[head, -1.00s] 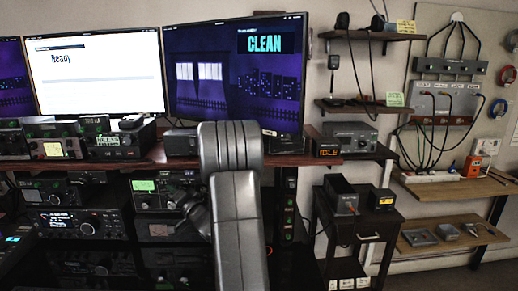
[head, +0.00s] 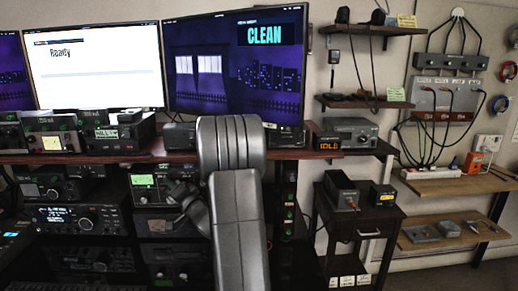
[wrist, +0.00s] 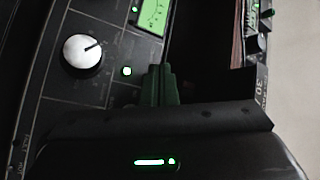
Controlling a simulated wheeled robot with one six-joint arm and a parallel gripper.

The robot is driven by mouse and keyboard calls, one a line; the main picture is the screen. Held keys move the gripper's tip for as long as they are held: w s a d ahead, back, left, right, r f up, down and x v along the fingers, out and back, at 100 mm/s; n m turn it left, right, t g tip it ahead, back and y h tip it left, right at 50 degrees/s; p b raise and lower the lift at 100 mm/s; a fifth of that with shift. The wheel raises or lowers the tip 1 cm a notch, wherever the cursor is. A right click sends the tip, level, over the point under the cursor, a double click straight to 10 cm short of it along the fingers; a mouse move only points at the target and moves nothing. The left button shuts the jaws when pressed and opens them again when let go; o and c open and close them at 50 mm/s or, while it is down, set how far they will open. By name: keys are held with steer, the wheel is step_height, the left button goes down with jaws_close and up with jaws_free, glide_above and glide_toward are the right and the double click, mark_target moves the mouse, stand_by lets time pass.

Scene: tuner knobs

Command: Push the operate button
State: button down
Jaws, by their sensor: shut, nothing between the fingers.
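A dark device with a green-lit screen (head: 143,181) sits on the shelf below the desk top, left of my arm. In the wrist view its front panel (wrist: 98,100) fills the left, with a white round knob (wrist: 82,51), a green screen (wrist: 152,16) and a small green light (wrist: 127,71). My gripper (wrist: 162,72) shows in the wrist view with its dark fingers shut and empty, just right of that light. I cannot tell whether the tips touch the panel. No operate label is readable, so I cannot pick out the operate button.
Other radios (head: 82,217) stand close by at the left. A box reading IDLE (head: 327,143) sits on the desk's right end. A monitor (head: 237,62) reading CLEAN stands above. A small dark side table (head: 372,222) stands at the right.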

steer(key=s+b, duration=0.5)
steer(key=s, duration=0.1)
steer(key=shift+d+b, duration=0.15)
steer(key=shift+b, duration=0.15)
steer(key=shift+d, duration=0.1)
stand_by(0.3)
